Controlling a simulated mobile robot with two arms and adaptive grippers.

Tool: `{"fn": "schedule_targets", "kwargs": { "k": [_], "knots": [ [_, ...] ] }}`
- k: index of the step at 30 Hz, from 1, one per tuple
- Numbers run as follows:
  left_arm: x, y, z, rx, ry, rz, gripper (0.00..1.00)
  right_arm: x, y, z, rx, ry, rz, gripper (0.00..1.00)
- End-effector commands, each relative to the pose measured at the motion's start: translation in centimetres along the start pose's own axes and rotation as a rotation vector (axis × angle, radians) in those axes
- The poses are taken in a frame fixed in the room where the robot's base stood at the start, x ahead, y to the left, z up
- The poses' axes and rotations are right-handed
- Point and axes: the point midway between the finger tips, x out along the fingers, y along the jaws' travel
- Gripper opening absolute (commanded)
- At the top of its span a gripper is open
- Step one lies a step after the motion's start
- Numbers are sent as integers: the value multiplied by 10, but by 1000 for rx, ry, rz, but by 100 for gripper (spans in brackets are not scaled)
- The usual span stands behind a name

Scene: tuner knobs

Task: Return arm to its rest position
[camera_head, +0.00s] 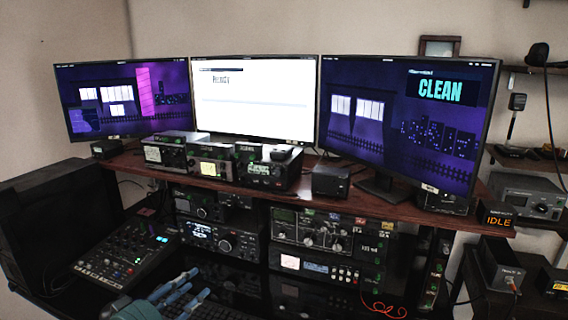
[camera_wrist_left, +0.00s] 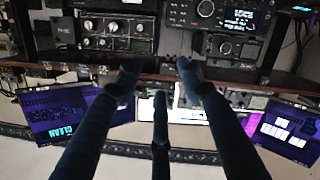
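My left gripper (camera_head: 186,287) shows low in the head view, left of the middle, over the dark desk surface in front of the radios. Its blue-grey fingers are spread apart with nothing between them. In the left wrist view the same gripper (camera_wrist_left: 158,78) shows three separate fingers reaching up the picture, open and empty. That view is upside down, with radios at the top and monitors at the bottom. A tuner with several knobs (camera_head: 312,230) stands in the rack to the right of the gripper, apart from it. My right gripper is not in view.
A mixer panel (camera_head: 123,259) lies left of my gripper. A radio with a lit display (camera_head: 222,240) is behind it. A wooden shelf (camera_head: 378,206) carries small devices and three monitors (camera_head: 255,97). An orange "IDLE" display (camera_head: 498,219) stands at the right.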

Motion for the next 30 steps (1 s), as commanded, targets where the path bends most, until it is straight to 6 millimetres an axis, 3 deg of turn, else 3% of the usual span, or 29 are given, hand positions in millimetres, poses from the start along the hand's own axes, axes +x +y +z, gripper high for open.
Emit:
{"fn": "schedule_targets", "kwargs": {
  "k": [8,11,12,16,21,30],
  "knots": [
    [-25,9,99,117,-216,-57,39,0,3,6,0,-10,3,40],
    [-48,10,149,183,-337,-101,39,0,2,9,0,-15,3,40],
    [-62,10,171,213,-396,-125,39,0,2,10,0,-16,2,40],
    [-114,5,231,307,-580,-223,39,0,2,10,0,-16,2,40],
    [-174,-4,269,373,-744,-340,39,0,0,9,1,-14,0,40],
    [-259,-12,295,410,-938,-510,39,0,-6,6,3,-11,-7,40]
  ]
}}
